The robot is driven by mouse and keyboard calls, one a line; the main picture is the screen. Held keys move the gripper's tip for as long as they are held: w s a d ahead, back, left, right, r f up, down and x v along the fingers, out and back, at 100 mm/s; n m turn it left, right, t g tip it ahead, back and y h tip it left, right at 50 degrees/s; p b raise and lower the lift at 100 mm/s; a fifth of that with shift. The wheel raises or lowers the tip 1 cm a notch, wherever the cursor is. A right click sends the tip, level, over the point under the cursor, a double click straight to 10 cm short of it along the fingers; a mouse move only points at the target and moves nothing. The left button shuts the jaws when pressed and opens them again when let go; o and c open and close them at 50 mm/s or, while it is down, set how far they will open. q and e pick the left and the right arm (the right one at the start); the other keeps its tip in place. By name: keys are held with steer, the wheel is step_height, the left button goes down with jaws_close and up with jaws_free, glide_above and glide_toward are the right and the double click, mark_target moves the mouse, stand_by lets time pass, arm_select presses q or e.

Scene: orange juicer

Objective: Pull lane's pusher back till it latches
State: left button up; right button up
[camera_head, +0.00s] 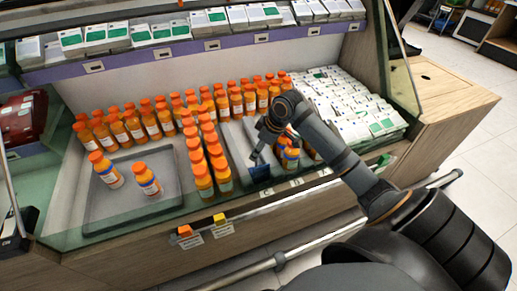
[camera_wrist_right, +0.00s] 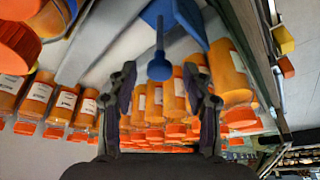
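The blue pusher (camera_head: 260,172) sits near the front of a grey lane (camera_head: 237,142) in the bottle case, right of a double row of orange-capped bottles (camera_head: 205,160). In the right wrist view, the pusher shows as a blue plate (camera_wrist_right: 183,14) with a thin stem and round knob (camera_wrist_right: 159,68). My right gripper (camera_head: 257,154) is just above the pusher. In the right wrist view its two fingers (camera_wrist_right: 160,75) are apart, with the knob between their tips in the picture. I cannot tell whether they touch it. My left gripper is in neither view.
Several orange bottles (camera_head: 290,158) stand right of the pusher, partly behind my arm. A glass front (camera_head: 300,190) runs along the case edge. White boxes (camera_head: 350,105) fill the right side.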

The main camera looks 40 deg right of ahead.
jaws_close()
